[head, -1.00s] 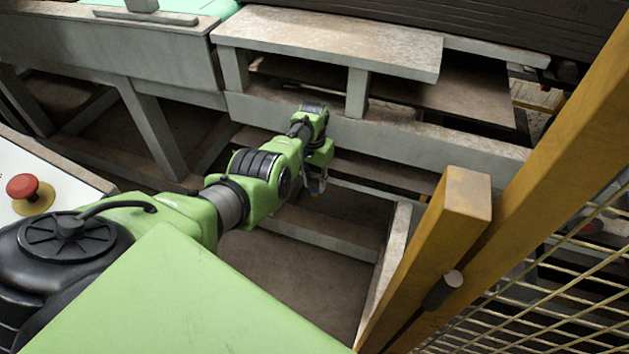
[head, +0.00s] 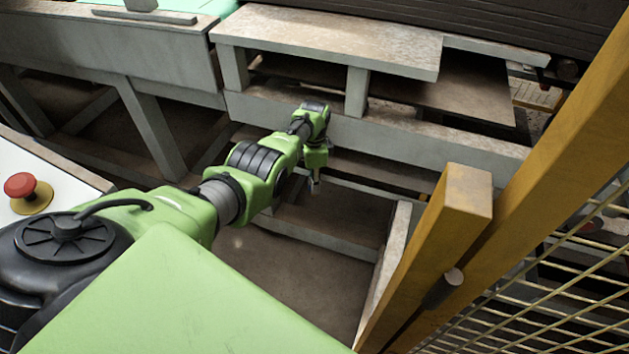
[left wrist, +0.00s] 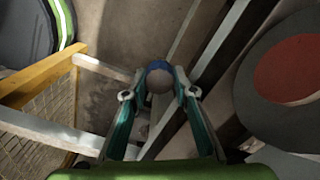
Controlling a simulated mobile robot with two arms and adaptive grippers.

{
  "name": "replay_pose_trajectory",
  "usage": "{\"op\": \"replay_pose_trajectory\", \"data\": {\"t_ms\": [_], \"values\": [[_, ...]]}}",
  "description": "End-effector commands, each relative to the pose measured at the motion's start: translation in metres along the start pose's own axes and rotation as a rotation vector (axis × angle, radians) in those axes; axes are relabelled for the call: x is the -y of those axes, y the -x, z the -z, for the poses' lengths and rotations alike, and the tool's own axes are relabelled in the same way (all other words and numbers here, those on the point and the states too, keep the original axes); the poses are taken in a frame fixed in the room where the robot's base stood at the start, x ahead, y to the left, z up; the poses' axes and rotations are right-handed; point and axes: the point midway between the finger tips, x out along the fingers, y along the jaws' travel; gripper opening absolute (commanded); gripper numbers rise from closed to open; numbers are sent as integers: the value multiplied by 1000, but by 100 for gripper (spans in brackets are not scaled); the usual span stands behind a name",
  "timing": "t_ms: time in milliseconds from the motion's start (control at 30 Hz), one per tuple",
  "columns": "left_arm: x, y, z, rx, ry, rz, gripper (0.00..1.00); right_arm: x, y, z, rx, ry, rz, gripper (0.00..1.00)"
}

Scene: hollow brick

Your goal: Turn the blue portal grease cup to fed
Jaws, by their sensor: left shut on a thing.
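In the left wrist view the blue portal grease cup (left wrist: 160,68) shows as a round cap with a blue rim and a pale, brownish face. It sits between the fingertips of my left gripper (left wrist: 160,88), which is shut on it. My right gripper is in neither view.
A grey frame with a table top (head: 330,40) stands above and behind my left wrist. A yellow post (head: 450,220) and wire mesh (head: 540,290) close off the right side. A red button (head: 22,186) is at the left. Open floor lies below the arm.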

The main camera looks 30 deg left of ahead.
Motion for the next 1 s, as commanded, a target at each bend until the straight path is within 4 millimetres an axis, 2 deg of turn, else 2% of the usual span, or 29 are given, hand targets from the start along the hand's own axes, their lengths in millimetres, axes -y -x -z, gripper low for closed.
{"op": "replay_pose_trajectory", "data": {"t_ms": [600, 1000], "values": [[0, 0, -1, 12, -580, 0, 4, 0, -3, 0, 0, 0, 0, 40], [-1, 0, -1, 18, -865, 0, 4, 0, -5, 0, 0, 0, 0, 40]]}}
